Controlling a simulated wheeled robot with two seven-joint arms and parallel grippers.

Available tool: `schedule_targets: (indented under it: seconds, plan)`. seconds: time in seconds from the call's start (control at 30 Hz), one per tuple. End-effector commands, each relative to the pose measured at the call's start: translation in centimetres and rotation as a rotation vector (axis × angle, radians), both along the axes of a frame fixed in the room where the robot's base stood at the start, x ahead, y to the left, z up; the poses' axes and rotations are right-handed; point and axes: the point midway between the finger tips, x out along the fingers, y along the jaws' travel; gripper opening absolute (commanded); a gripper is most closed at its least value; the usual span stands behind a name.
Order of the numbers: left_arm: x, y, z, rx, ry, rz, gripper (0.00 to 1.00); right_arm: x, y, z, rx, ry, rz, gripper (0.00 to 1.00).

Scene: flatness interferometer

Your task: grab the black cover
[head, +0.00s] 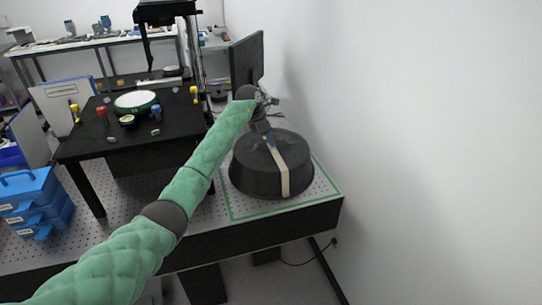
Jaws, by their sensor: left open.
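The black cover (250,178) is a round, dark, drum-like lid with a pale strap across its top and front. It sits on the perforated table inside a green outlined area at the right end. My left arm, in a green padded sleeve, reaches from the lower left to the cover. My left gripper (268,134) is open at the rear top of the cover, near the strap's far end. Whether its fingers touch the strap or cover is too small to tell. My right gripper is not in view.
A black raised platform (130,135) with a round green-rimmed disc and small coloured parts stands left. A monitor (246,60) stands behind the cover. A white wall (420,130) closes off the right. Blue boxes (30,195) sit at the far left.

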Motion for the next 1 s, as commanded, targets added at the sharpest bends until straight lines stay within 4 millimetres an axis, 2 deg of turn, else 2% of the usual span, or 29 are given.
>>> schedule_targets:
  seconds: [0.13, 0.37, 0.77, 1.0]
  plan:
    - [0.0, -0.01, -0.49, 0.0, 0.0, 0.0, 0.45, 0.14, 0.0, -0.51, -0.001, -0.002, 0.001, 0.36]
    - [0.0, -0.02, -0.58, 0.0, 0.0, 0.0, 0.0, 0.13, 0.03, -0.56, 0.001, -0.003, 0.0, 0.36]
    - [0.02, -0.05, -0.53, -0.001, 0.0, 0.0, 0.0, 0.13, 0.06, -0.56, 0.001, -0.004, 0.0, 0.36]
    - [-0.02, -0.16, 0.03, -0.003, 0.0, 0.0, 0.0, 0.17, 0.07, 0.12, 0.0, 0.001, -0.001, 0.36]
